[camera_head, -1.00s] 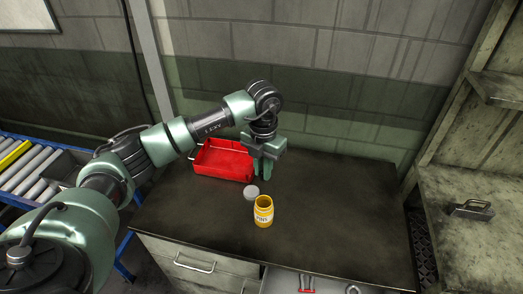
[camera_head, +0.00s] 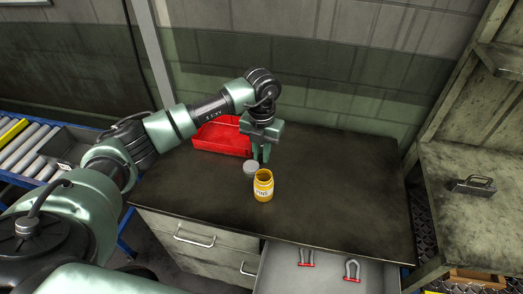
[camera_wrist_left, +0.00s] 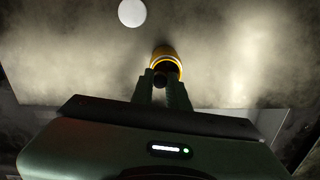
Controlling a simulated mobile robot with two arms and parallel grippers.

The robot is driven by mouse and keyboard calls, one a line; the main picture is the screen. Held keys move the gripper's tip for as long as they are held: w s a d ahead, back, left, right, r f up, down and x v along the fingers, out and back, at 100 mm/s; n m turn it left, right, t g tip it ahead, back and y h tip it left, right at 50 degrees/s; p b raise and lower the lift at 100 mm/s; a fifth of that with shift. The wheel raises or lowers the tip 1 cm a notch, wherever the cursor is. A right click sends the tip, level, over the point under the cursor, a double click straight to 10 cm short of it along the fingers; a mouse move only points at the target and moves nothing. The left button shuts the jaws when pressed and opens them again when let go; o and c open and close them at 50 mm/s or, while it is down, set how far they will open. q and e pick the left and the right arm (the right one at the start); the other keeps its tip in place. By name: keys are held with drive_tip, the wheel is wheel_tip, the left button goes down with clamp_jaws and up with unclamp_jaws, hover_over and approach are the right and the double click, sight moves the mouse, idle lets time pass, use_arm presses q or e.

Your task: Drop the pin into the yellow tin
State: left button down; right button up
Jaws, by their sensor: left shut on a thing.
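The yellow tin (camera_head: 263,190) stands upright and open on the dark bench top, with a label on its front. My left gripper (camera_head: 261,156) points down just behind the tin's mouth and above the bench. In the left wrist view, the fingers (camera_wrist_left: 161,86) are shut on a small dark thing (camera_wrist_left: 160,80), which appears to be the pin. The tin (camera_wrist_left: 166,53) shows just beyond the fingertips there, its near part hidden by them. In the head view the pin cannot be made out. My right gripper is not in view.
A pale round lid (camera_head: 250,167) lies beside the tin, also seen in the wrist view (camera_wrist_left: 132,13). A red tray (camera_head: 222,140) sits behind left. An open drawer (camera_head: 330,274) holds two red-and-grey shackles (camera_head: 306,258). The bench's right side is clear.

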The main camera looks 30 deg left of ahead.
sight(261, 155)
use_arm(q)
drive_tip(key=c, duration=1.3)
unclamp_jaws()
drive_tip(key=shift+r, duration=0.4)
wheel_tip(261, 155, up, 6)
drive_tip(key=b, duration=0.2)
drive_tip(key=shift+r+b, duration=0.15)
drive_tip(key=shift+b, duration=0.25)
drive_tip(key=shift+r, duration=0.4)
